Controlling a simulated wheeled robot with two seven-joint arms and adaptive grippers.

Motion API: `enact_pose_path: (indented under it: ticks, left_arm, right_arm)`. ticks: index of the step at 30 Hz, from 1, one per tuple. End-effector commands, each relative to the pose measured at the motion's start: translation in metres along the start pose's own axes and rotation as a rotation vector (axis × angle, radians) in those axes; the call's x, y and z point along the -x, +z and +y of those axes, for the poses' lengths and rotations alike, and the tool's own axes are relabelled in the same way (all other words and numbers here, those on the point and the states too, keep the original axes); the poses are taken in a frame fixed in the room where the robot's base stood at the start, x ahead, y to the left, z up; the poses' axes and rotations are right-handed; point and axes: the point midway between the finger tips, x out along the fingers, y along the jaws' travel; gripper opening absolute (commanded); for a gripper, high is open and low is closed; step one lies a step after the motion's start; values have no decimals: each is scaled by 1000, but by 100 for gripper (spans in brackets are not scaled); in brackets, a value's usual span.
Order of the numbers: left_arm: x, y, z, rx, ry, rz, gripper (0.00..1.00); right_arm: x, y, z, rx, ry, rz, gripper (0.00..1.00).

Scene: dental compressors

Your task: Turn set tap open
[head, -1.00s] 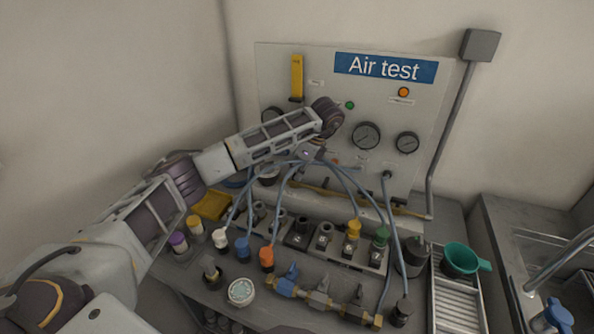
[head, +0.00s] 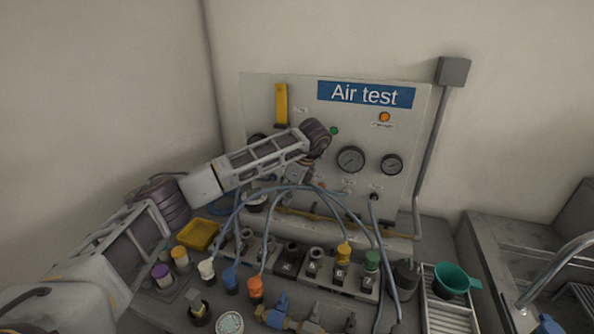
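My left arm comes in from the left, and its gripper (head: 298,178) hangs below the wrist in front of the lower middle of the "Air test" panel (head: 415,125). The fingers are small and dark against hoses and panel, so I cannot tell if they are open or touching anything. No label reading "set" is legible. A yellow lever (head: 281,103) points up on the panel's upper left. A brass manifold (head: 308,327) at the bottom carries a blue-handled tap (head: 277,306); the frame's lower edge cuts it off. My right gripper is not visible.
Blue hoses (head: 226,228) arch across the bench under my gripper. Colour-capped fittings, such as orange (head: 255,284) and yellow (head: 344,249), stand in front. Gauges (head: 351,160) are right of my wrist. A green funnel (head: 452,277) and a sink (head: 500,265) are at right.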

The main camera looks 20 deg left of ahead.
Motion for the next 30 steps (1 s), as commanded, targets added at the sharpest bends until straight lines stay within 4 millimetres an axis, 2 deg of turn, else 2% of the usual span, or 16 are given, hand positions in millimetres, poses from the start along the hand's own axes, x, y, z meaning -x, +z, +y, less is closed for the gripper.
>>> enact_pose_path:
  ticks: [30]
  left_arm:
    - [74,1,0,3,-2,-2,34]
  right_arm:
    - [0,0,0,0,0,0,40]
